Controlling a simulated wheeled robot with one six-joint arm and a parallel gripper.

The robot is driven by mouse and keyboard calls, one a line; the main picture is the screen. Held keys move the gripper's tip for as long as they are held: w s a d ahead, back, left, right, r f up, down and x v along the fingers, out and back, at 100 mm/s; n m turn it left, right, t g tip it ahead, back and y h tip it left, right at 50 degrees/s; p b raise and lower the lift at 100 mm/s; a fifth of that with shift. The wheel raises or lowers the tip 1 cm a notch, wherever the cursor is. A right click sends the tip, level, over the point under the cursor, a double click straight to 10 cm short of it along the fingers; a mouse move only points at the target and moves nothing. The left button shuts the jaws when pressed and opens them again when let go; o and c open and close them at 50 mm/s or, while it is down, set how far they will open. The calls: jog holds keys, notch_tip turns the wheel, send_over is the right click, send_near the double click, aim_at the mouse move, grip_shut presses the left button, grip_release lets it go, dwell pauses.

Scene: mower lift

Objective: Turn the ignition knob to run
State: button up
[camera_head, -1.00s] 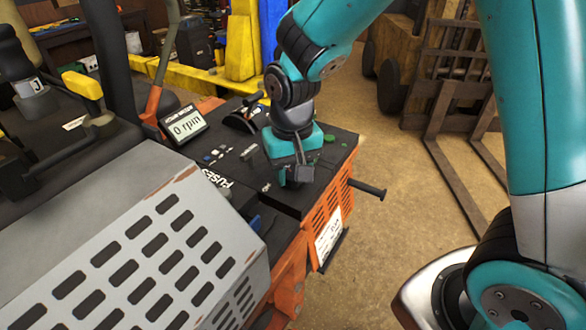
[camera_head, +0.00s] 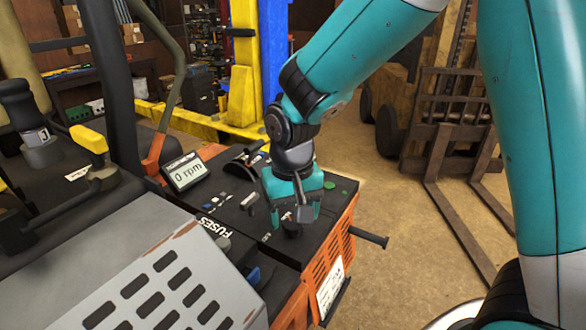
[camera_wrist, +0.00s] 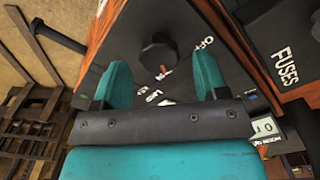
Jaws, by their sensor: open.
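The ignition knob (camera_wrist: 158,50) is round and black with a small orange mark on its lower edge, on the dark panel top. OFF is printed to its upper right in the wrist view; smaller lettering lies near the mark and below it. My gripper (camera_wrist: 163,72) has two teal fingers spread apart with nothing between them, the knob just beyond the fingertips. No finger contact with the knob shows. In the head view my gripper (camera_head: 293,214) points down over the panel's right part, and its fingers largely hide the knob.
A display (camera_head: 185,172) on the panel reads 0 rpm. A lever (camera_head: 247,158) stands behind my gripper, and a black handle (camera_head: 370,240) sticks out at the right. A grey slotted cover (camera_head: 165,270) is in front.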

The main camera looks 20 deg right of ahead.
aim_at(292, 222)
notch_tip(292, 222, up, 16)
jog(key=b, duration=0.1)
jog(key=shift+f+b, duration=0.15)
jog(key=shift+b, duration=0.2)
jog(key=s+a+f+n+y, duration=0.2)
jog(key=s+f+n, duration=0.2)
jog(key=s, duration=0.4)
jog(key=s+a+f+n+y, duration=0.2)
jog(key=s+f+n, duration=0.2)
jog(key=s, duration=0.5)
jog(key=shift+s+b, duration=0.2)
jog(key=shift+b, duration=0.25)
